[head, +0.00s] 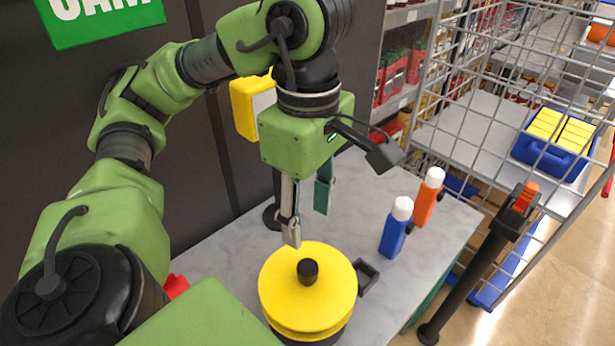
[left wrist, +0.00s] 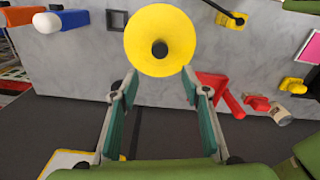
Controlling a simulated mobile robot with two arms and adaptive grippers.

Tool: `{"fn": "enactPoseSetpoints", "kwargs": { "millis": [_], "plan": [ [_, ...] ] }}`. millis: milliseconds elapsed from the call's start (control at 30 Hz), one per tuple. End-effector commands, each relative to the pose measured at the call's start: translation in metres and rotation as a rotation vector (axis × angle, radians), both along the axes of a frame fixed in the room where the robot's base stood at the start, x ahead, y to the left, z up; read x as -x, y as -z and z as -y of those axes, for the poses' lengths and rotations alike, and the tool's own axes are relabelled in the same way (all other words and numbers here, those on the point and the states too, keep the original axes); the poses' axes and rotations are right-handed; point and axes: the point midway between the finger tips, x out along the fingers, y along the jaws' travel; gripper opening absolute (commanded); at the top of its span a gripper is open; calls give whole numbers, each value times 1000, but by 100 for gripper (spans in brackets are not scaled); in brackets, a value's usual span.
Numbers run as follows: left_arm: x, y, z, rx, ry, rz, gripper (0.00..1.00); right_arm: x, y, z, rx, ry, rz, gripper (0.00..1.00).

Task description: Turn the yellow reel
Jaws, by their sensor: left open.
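The yellow reel (head: 308,287) is a round yellow disc with a black knob (head: 308,270) on top, standing on the grey table. The reel also shows at the top middle of the left wrist view (left wrist: 160,28), its black knob facing me. My left gripper (head: 308,222) is open and empty, pointing down above and just behind the reel. In the left wrist view my two green fingers (left wrist: 160,82) are spread, with the reel beyond their tips. The reel's lower black part is mostly hidden. My right gripper is not in view.
A blue bottle (head: 396,228) and an orange bottle (head: 428,197) with white caps stand right of the reel. A small dark square tray (head: 366,275) lies beside it. A yellow device (head: 252,105) stands behind my gripper. Red items (left wrist: 222,92) lie on the table. A wire cage (head: 500,85) stands at right.

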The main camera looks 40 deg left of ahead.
Motion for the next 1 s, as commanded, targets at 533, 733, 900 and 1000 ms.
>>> {"fn": "enactPoseSetpoints", "kwargs": {
  "millis": [533, 733, 900, 1000],
  "plan": [
    [2, 78, -1, 2, -36, -6, 43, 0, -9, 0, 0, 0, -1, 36],
    [1, 115, -1, 2, -34, -4, 43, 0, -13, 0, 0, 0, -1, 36],
    [1, 132, 0, 3, -34, -2, 43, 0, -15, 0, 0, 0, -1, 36],
    [1, 137, 0, 4, -34, 0, 43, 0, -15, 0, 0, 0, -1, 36]
  ]
}}
